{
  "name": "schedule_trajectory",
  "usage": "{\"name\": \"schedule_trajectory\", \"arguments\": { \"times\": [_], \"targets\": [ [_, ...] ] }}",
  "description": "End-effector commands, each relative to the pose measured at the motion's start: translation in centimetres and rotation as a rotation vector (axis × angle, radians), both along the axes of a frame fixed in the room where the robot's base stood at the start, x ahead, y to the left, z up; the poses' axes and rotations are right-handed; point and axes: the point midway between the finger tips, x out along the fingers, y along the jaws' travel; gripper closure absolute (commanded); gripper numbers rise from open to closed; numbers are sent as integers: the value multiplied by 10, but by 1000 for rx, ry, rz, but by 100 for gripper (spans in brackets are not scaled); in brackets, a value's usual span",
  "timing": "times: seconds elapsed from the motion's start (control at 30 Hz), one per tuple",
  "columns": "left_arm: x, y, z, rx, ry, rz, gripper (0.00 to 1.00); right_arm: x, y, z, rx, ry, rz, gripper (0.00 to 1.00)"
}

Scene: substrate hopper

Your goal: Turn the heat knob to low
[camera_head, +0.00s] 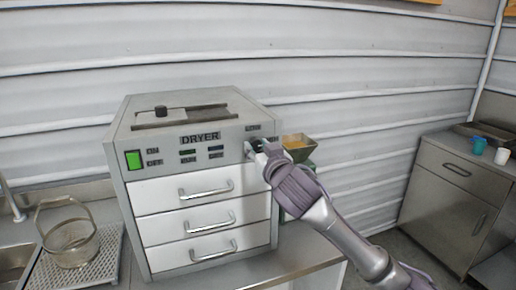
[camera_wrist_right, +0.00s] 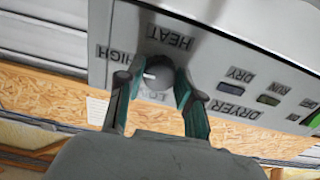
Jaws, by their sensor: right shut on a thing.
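The grey dryer (camera_head: 190,155) stands on the counter, with its heat knob at the right end of the front panel. In the wrist view the round grey heat knob (camera_wrist_right: 157,79) sits between the HEAT, HIGH and LOW labels. A white mark shows on its left side, toward HIGH and LOW; the LOW label is partly covered. My right gripper (camera_head: 256,148) reaches the panel from the right and hides the knob in the head view. In the wrist view its green-padded fingers (camera_wrist_right: 158,82) are shut on the knob from both sides. My left gripper is not in view.
The dryer has a green switch (camera_head: 134,160) at left and three white drawers (camera_head: 150,194) below. A hopper (camera_head: 298,145) stands close behind my right gripper. A cabinet (camera_head: 445,200) with two cups stands at the right.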

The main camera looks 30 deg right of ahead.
Motion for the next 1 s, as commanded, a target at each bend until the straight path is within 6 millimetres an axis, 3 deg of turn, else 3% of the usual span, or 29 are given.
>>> {"name": "schedule_trajectory", "arguments": {
  "times": [0.37,1.0],
  "targets": [
    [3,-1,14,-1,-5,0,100,0,-1,2,-185,45,-2,98],
    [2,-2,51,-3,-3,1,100,0,-2,3,-772,187,-2,98]
  ]
}}
